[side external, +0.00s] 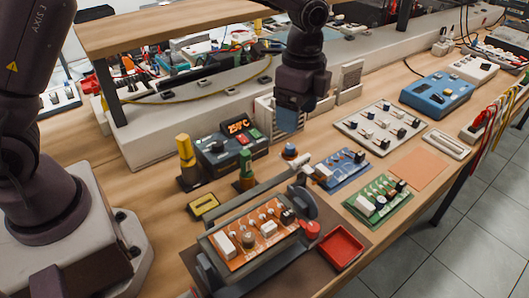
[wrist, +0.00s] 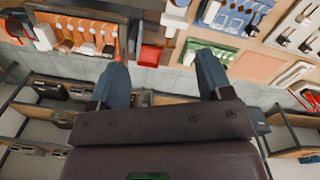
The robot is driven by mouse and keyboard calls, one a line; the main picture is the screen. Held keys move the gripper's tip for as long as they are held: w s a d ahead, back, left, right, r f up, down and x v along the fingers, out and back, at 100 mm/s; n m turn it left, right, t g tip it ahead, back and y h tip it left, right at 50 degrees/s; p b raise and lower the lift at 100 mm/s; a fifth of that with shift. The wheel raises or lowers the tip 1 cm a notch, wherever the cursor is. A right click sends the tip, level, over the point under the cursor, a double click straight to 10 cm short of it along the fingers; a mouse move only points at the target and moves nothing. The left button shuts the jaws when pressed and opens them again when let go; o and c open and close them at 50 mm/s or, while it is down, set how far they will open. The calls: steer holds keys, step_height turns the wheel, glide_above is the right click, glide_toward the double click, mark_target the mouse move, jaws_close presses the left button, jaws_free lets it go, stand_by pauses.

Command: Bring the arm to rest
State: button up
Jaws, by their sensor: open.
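My gripper (side external: 290,115) hangs from my dark arm above the middle of the workbench, pointing down, with its blue fingers in view. In the wrist view my gripper (wrist: 157,80) shows two blue fingers spread well apart with nothing between them. It is clear of the boards in both views.
An orange circuit board (side external: 258,235) sits in a holder at the front, beside a red tray (side external: 342,247). A blue board (side external: 342,170) and a green board (side external: 378,199) lie to the right. A soldering station (side external: 232,143) stands left of my gripper. A wooden shelf (side external: 175,25) rises behind.

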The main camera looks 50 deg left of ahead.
steer(key=s+a+r+n+t, duration=0.3)
steer(key=s+r+n, duration=0.3)
steer(key=s, duration=0.5)
steer(key=s+a+r+n+t, duration=0.3)
steer(key=s+a+r+n, duration=0.3)
steer(key=s, duration=0.6)
steer(key=shift+s+r+n, duration=0.2)
steer(key=shift+r+n, duration=0.35)
steer(key=shift+n, duration=0.25)
